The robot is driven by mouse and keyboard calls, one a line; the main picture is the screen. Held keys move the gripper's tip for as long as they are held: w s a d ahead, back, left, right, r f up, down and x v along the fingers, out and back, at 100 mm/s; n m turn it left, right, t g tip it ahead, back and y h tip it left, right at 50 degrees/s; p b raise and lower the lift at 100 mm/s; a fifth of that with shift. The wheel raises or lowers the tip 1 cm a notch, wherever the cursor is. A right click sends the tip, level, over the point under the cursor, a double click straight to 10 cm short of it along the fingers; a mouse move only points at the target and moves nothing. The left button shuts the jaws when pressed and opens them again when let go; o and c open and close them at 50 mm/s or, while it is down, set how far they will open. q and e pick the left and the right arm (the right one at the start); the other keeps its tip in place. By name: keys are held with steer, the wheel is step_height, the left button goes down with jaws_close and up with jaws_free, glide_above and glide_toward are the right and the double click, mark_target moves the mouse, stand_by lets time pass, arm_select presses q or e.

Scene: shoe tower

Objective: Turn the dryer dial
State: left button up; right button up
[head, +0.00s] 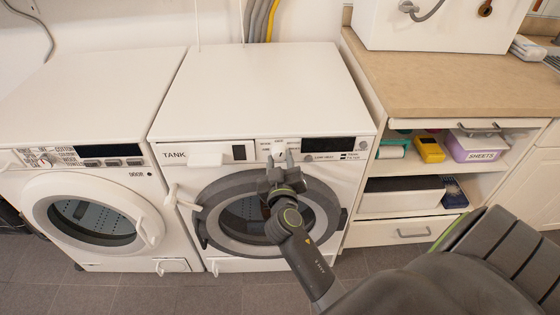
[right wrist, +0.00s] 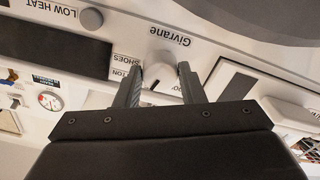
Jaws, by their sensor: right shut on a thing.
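The dryer (head: 262,85) is the white machine in the middle of the head view, with "TANK" on its front and a round grey-rimmed door (head: 215,190). Its white dial (right wrist: 163,60) shows in the right wrist view, between a dark display and a panel, with printed labels such as "SHOES" around it. My right gripper (head: 278,162) is at the control panel. In the right wrist view its two fingers (right wrist: 160,75) stand on either side of the dial, shut on it. The gripper partly hides the dial in the head view. My left gripper is not in view.
A white washer (head: 85,95) with its own dial (head: 46,160) stands on the left. A wooden counter (head: 440,85) with open shelves stands on the right, holding a yellow box (head: 429,149) and a purple "SHEETS" box (head: 478,147). Grey floor (head: 130,290) is clear in front.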

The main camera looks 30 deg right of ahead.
steer(key=shift+n, duration=0.7)
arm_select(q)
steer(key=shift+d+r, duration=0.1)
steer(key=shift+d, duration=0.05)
arm_select(e)
steer(key=shift+n, duration=0.9)
steer(key=shift+r, duration=0.1)
steer(key=o, duration=1)
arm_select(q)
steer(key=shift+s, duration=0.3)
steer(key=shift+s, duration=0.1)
